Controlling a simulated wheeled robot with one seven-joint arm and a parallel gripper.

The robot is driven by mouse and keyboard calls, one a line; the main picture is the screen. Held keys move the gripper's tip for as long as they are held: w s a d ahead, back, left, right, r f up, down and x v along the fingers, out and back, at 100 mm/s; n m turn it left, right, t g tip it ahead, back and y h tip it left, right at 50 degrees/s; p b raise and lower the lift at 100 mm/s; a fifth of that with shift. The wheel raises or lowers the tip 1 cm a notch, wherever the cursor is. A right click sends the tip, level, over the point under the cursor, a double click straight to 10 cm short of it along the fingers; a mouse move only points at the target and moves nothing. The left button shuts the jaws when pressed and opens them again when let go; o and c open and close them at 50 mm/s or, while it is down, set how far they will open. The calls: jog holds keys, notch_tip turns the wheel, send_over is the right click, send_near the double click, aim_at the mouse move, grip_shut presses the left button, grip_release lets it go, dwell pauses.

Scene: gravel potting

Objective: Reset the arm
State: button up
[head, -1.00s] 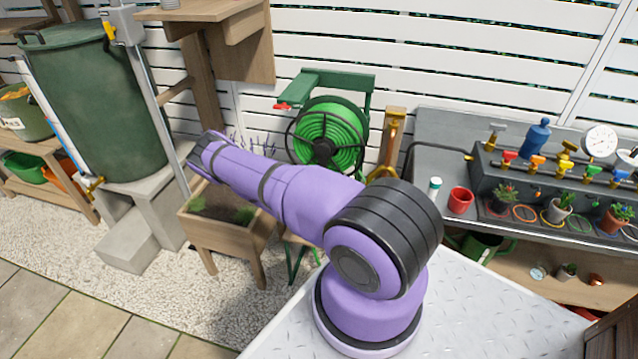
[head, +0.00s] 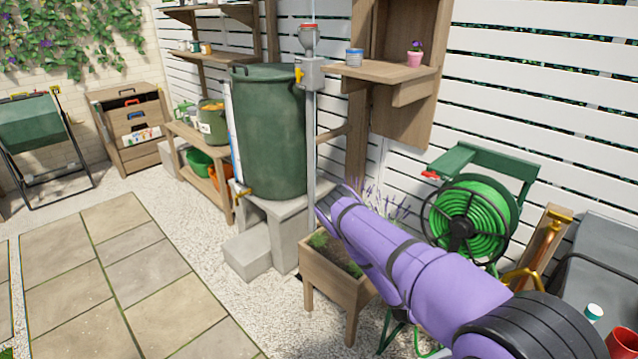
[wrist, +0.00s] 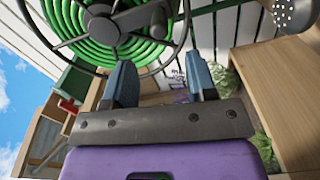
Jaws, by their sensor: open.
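My gripper (wrist: 161,82) shows in the wrist view with its two blue-grey fingers apart. Nothing is between them. My purple arm (head: 430,265) reaches from the lower right toward the middle of the head view, in front of the wooden planter (head: 335,283). The fingers cannot be made out in the head view. In the wrist view, the green hose reel (wrist: 115,25) lies beyond the fingers at the top left, and the picture is strongly tilted.
A green water barrel (head: 268,135) stands on concrete blocks (head: 255,250) beside a grey post. The hose reel (head: 465,225) hangs by the white fence. A red cup (head: 622,343) is at the lower right. Paving (head: 90,270) at the left is clear.

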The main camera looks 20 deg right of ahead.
jog(key=w+a+r+m+g+y, duration=0.1)
jog(key=w+a+r+m+y, duration=0.3)
jog(key=w+r, duration=0.45)
jog(key=w+a+r+m+y, duration=0.25)
jog(key=w+a+r, duration=0.25)
jog(key=w+r, duration=0.3)
jog(key=a+r+y, duration=0.2)
jog(key=a+r, duration=0.3)
jog(key=r, duration=0.3)
jog(key=a+r+t+y, duration=0.1)
jog(key=a+r+y, duration=0.25)
jog(key=r, duration=0.45)
jog(key=a+r+y, duration=0.1)
jog(key=a+r, duration=0.4)
jog(key=r, duration=0.2)
jog(key=s+a+r+n+y, duration=0.1)
jog(key=s+a+r+y, duration=0.1)
jog(key=s+a+r, duration=0.45)
jog(key=s+a+r+n+y, duration=0.1)
jog(key=s+a+r+y, duration=0.15)
jog(key=s+r, duration=0.7)
jog(key=s+a+r+n, duration=0.1)
jog(key=s+a+r, duration=0.1)
jog(key=s, duration=0.8)
jog(key=s+a+r+g, duration=0.1)
jog(key=s+r, duration=0.4)
jog(key=s, duration=0.6)
jog(key=shift+s+a+r+n+g+h, duration=0.15)
jog(key=shift+s+a+n+g+h, duration=0.1)
jog(key=shift+a+n+g+h, duration=0.15)
